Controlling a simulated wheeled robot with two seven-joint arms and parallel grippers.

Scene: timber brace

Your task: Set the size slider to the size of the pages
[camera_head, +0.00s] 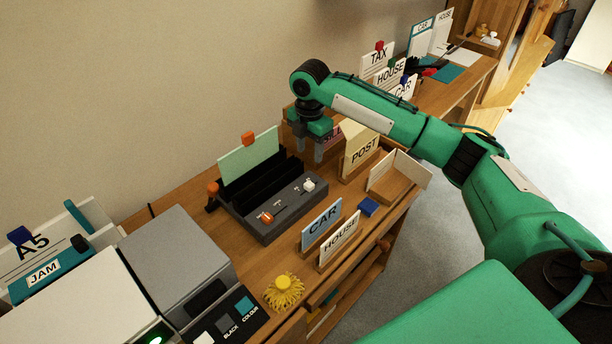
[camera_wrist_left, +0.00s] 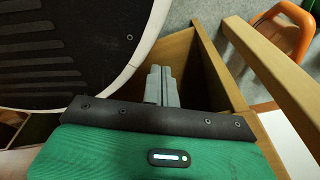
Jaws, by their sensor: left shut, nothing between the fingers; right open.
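A dark grey device (camera_head: 285,222) stands on the wooden desk, with black slots behind its panel. On its panel are an orange knob (camera_head: 267,217) at the left end and a white knob (camera_head: 309,185) at the right; small marks lie between them, too small to read. A pale green sheet (camera_head: 248,157) with an orange clip stands upright at the back of the device. My right gripper (camera_head: 309,150) is open and empty, pointing down above and behind the white knob. My left gripper (camera_wrist_left: 163,86) is shut and empty in the left wrist view, near a wooden edge.
A POST holder (camera_head: 362,152) stands right of the device, close to my right gripper. CAR (camera_head: 321,225) and HOUSE (camera_head: 340,240) cards stand in front. A grey printer-like machine (camera_head: 175,260) and an A5 folder (camera_head: 30,248) are at left. A yellow tassel-like thing (camera_head: 284,291) lies near the front edge.

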